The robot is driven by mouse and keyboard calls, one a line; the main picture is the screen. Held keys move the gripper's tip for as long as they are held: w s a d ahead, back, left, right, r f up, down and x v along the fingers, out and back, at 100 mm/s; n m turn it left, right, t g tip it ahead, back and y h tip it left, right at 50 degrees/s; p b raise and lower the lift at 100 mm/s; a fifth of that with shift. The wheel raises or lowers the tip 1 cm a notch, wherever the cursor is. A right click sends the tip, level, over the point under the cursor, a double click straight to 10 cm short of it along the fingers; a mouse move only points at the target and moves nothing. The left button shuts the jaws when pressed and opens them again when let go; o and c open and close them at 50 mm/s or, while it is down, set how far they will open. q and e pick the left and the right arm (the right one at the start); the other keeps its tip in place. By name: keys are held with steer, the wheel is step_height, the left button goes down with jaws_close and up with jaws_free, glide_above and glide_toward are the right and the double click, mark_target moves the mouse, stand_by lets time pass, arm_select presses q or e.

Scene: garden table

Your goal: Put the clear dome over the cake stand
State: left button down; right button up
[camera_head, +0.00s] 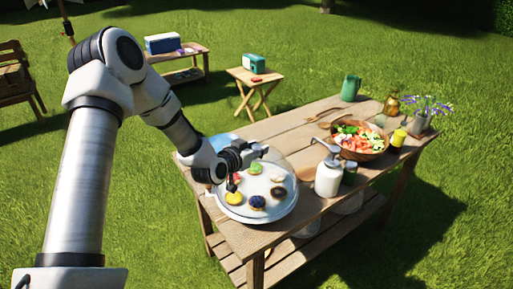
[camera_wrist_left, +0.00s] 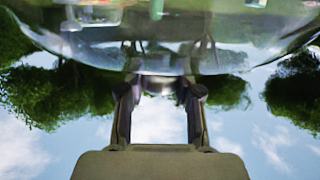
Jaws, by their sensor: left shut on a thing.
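The white cake stand (camera_head: 232,212) is at the near left end of the wooden table, with several small pastries on it, one yellow and one dark blue. The clear dome (camera_head: 288,168) shows as a faint curved outline around the pastries. It fills the upper part of the left wrist view (camera_wrist_left: 150,62). My left gripper (camera_head: 258,151) is at the top of the dome and shut on it; its two fingers (camera_wrist_left: 160,92) show below the dome in the wrist view. Whether the dome's rim touches the stand I cannot tell. My right gripper is not in view.
Close right of the stand are a white pump bottle (camera_head: 328,178) and a dark jar (camera_head: 349,172). A salad bowl (camera_head: 372,155), a yellow bottle (camera_head: 398,138), a flower pot (camera_head: 421,124) and a green pitcher (camera_head: 350,88) stand farther along. A light blue item (camera_head: 221,141) lies behind my gripper.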

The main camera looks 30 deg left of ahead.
arm_select(q)
steer(key=shift+f+b, duration=0.4)
stand_by(0.4)
steer(key=c, duration=0.7)
jaws_free()
steer(key=v, duration=1)
steer(key=shift+s+a+r, duration=0.1)
steer(key=shift+s+r, duration=0.1)
steer(key=shift+s, duration=0.1)
steer(key=shift+s+r, duration=0.15)
steer(key=shift+s, duration=0.5)
